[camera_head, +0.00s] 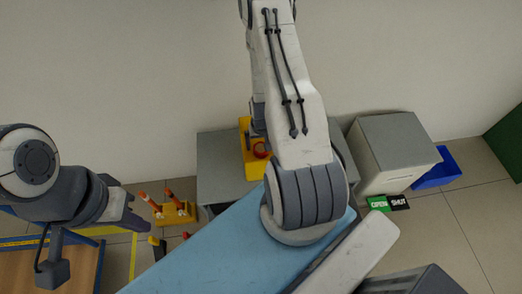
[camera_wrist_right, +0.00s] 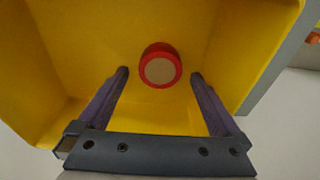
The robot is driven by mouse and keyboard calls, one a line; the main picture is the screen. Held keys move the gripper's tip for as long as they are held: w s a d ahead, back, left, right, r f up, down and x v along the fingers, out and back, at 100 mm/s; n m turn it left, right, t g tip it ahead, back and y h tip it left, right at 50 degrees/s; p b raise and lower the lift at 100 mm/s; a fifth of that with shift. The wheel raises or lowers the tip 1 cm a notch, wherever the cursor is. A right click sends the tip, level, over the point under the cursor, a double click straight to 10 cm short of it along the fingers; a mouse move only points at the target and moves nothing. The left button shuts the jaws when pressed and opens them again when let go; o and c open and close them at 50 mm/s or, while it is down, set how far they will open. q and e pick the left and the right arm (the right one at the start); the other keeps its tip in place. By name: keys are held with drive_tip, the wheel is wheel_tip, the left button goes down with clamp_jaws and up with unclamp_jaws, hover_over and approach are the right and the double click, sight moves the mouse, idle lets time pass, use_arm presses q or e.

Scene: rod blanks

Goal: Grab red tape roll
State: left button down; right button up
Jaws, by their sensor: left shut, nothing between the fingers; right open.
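The red tape roll (camera_wrist_right: 159,48) is a red ring with a pale tan centre, inside a yellow bin (camera_wrist_right: 80,40) in the right wrist view. My right gripper (camera_wrist_right: 160,75) is open. Its two dark fingers point into the bin, one on each side of the roll in the picture, with no clear contact. In the head view the roll (camera_head: 261,149) shows as a small red patch in the yellow bin (camera_head: 246,128), partly hidden by my right arm. My left gripper (camera_head: 138,222) is shut and empty at the lower left, away from the bin.
The bin stands on a grey table (camera_head: 218,165) by the wall. An orange-and-yellow rack (camera_head: 174,213) stands left of it. A pale box with a grey top (camera_head: 392,142), a blue bin (camera_head: 438,170) and a green-and-black OPEN/SHUT sign (camera_head: 388,203) are at the right.

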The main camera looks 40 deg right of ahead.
sight(261, 150)
wheel_tip(261, 150, down, 3)
drive_tip(key=shift+w+r, duration=0.1)
drive_tip(key=shift+r, duration=0.05)
drive_tip(key=c, duration=1.3)
drive_tip(key=shift+r, duration=0.1)
